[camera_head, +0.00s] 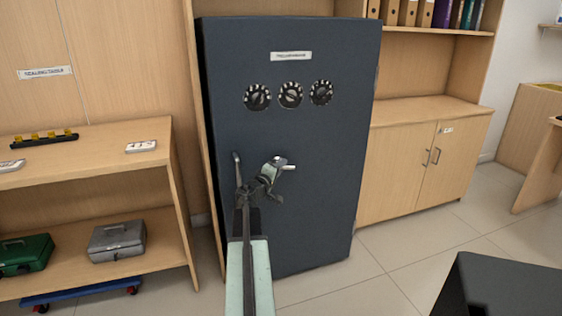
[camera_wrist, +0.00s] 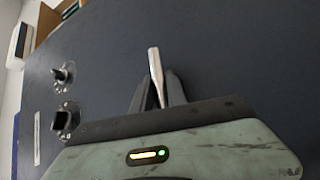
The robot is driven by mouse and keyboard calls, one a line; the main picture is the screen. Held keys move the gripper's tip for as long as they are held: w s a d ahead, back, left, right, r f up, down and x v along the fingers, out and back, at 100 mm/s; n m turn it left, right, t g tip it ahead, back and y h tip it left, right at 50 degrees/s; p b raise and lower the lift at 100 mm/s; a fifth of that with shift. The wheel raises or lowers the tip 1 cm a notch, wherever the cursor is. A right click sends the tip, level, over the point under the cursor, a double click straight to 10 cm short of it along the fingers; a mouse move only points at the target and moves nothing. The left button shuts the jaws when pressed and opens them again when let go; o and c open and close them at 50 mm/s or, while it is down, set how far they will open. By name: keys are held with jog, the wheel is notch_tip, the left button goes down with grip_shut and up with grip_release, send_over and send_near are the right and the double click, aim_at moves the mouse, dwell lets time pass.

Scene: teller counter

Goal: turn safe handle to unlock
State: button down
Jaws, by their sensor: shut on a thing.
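The dark blue-grey safe (camera_head: 300,225) stands upright in the middle of the head view, its door shut. Its silver handle (camera_head: 288,167) sticks out at mid-height, angled to the right. My gripper (camera_head: 270,178) is at the handle, with my arm reaching up from below. In the wrist view the handle (camera_wrist: 155,65) is a slim metal bar between my two dark fingers (camera_wrist: 157,88), which are shut on it. The bar's tip end shows beyond the fingers. The handle's hub is mostly hidden behind my gripper in the head view.
Three round dials (camera_head: 290,95) sit on the upper door under a white label (camera_head: 291,56). A wooden shelf unit (camera_head: 90,140) with a green box (camera_head: 24,255) and a grey box (camera_head: 117,240) stands left. A wooden cabinet (camera_head: 400,170) stands right.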

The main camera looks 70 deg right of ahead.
jog(key=m+y+p, duration=0.1)
jog(key=p, duration=0.2)
jog(key=m+t+y+p, duration=0.1)
jog(key=m+y+p, duration=0.1)
jog(key=p, duration=0.2)
jog(key=shift+w+r+y, duration=0.15)
jog(key=shift+r+y, duration=0.15)
jog(key=shift+r, duration=0.1)
jog(key=y+p, duration=0.1)
jog(key=m+t+p, duration=0.1)
jog(key=p, duration=0.1)
jog(key=shift+f+m+t+y, duration=0.2)
jog(key=shift+m+t+y, duration=0.1)
jog(key=shift+y, duration=0.1)
jog(key=shift+f+m+t+y+p, duration=0.2)
jog(key=shift+m+t+y+p, duration=0.15)
jog(key=shift+p, duration=0.4)
jog(key=shift+a+f, duration=0.1)
jog(key=c, duration=1.3)
grip_release()
